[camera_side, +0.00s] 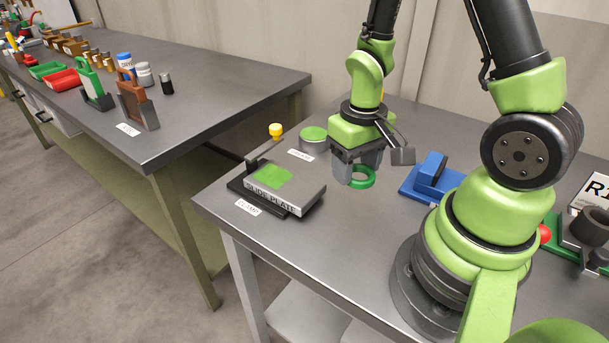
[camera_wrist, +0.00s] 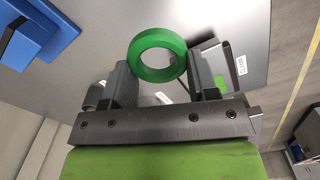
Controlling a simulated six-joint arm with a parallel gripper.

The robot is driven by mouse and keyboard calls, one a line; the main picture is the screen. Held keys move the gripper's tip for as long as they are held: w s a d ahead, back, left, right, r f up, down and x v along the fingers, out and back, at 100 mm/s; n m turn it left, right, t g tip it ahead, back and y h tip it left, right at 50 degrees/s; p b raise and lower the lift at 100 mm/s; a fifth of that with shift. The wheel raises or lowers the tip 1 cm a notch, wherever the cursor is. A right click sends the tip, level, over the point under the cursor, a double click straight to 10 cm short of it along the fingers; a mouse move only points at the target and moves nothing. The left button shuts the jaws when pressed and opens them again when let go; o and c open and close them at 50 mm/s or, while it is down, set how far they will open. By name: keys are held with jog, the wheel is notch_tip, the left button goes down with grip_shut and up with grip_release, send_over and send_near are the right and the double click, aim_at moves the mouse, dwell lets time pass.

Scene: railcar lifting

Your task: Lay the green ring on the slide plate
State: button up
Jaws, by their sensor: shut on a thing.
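The green ring (camera_side: 362,178) is held at the tips of my gripper (camera_side: 358,172), above the grey table. In the wrist view the ring (camera_wrist: 136,64) sits between the two fingers of my gripper (camera_wrist: 157,75), which are shut on it. The slide plate (camera_side: 285,188) is a grey block marked "SLIDE PLATE", with a bright green patch (camera_side: 267,177) on its top. It lies to the left of my gripper and the ring, apart from them. In the wrist view part of the plate (camera_wrist: 233,52) shows behind the right finger.
A round grey can with a green top (camera_side: 313,135) stands behind, left of my gripper. A blue fixture (camera_side: 430,180) is to the right. Bare table lies between plate and fixture. A second bench (camera_side: 200,75) stands left across a gap.

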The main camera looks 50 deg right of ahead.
jog(key=w, duration=0.9)
jog(key=shift+r, duration=0.3)
notch_tip(320, 180, up, 3)
send_over(271, 173)
notch_tip(271, 173, down, 10)
jog(key=shift+f, duration=0.1)
jog(key=o, duration=0.9)
